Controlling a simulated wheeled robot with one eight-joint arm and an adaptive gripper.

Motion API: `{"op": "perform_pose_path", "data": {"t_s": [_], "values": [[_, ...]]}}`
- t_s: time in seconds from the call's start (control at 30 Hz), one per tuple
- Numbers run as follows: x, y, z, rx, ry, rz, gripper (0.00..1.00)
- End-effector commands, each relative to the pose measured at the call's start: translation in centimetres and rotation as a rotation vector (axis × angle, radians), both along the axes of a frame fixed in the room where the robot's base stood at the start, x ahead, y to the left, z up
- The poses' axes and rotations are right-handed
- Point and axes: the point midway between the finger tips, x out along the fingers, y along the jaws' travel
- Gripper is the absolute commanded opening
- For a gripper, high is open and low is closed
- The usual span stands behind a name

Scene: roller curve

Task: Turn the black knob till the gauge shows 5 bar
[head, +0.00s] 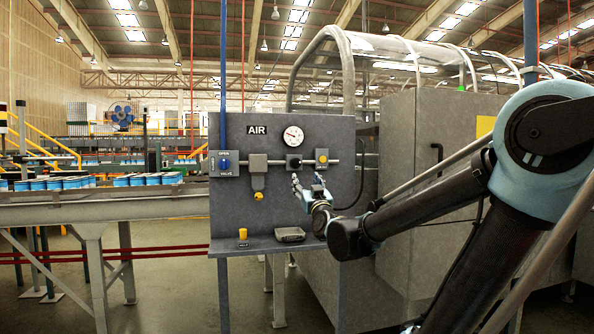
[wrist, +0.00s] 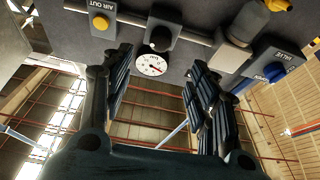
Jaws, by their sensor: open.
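The black knob (head: 293,162) sits on a grey block on the pipe, just below the round white gauge (head: 292,134) on the grey AIR panel. In the wrist view, which is turned over, the knob (wrist: 160,38) lies ahead between the finger directions, with the gauge (wrist: 151,65) beneath it. The gauge has a red needle, but its reading is too small to tell. My gripper (head: 308,187) is in front of the panel, a little below and right of the knob. Its two black fingers (wrist: 157,62) are spread wide, with nothing between them and apart from the knob.
On the same pipe are a yellow AIR OUT button (head: 322,157) at right and a grey filter (head: 258,172) at left. A blue valve (head: 224,163) is at the far left. A dark tray (head: 290,234) and yellow HELP button (head: 243,234) are on the ledge below.

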Motion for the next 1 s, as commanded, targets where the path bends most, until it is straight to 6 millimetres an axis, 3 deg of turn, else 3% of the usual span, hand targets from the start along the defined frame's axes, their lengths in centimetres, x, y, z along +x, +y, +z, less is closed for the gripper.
{"op": "perform_pose_path", "data": {"t_s": [0.7,1.0], "values": [[9.6,3.0,4.1,0.001,0.001,0.0,0.54],[11.2,3.4,4.8,-0.001,0.001,0.0,0.54]]}}
